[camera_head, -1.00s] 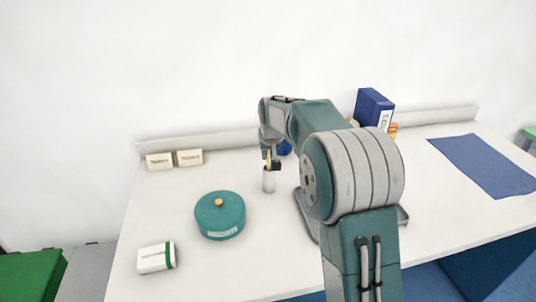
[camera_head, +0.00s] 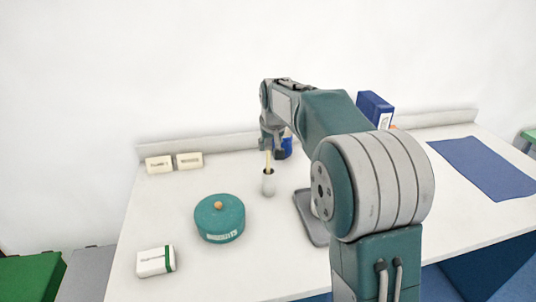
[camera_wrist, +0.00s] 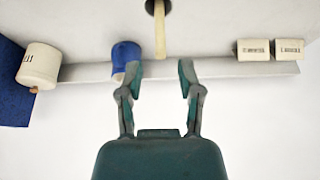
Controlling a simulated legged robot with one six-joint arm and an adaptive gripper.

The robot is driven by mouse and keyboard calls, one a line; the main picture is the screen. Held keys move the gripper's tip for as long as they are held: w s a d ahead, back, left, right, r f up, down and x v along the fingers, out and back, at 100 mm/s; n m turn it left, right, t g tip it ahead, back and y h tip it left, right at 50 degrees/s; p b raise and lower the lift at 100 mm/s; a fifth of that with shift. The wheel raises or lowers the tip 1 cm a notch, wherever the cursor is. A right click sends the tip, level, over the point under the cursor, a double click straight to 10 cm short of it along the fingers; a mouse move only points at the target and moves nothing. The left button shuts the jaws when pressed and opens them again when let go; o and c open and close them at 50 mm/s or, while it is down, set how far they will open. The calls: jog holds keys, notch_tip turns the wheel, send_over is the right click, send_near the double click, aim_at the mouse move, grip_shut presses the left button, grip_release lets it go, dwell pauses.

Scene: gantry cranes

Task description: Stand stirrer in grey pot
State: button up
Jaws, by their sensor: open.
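The grey pot (camera_head: 268,186) stands upright on the white table. The stirrer (camera_head: 268,162), a thin pale yellow stick, stands in it, its upper part sticking out above the rim. In the wrist view the stirrer (camera_wrist: 160,36) rises from the dark mouth of the pot (camera_wrist: 154,6). My gripper (camera_wrist: 159,70) is open and empty, with its fingers apart and the stirrer's end just beyond the gap between them. In the head view my gripper (camera_head: 272,146) hangs just above and behind the stirrer's top.
A blue cup (camera_head: 284,150) stands behind my gripper. A teal tin (camera_head: 220,220) and a white-and-green box (camera_head: 155,262) are in front left. Two cream blocks (camera_head: 160,165) stand by the back ledge. A grey tray (camera_head: 309,218) and blue box (camera_head: 374,109) are right, partly behind my arm.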

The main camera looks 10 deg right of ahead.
jog(key=s+r, duration=0.8)
jog(key=s, duration=0.5)
jog(key=s+f, duration=0.3)
jog(key=s, duration=0.9)
jog(key=s+f+t, duration=0.1)
jog(key=s+f, duration=0.3)
jog(key=s, duration=0.8)
jog(key=shift+s+f, duration=0.2)
jog(key=shift+f, duration=0.05)
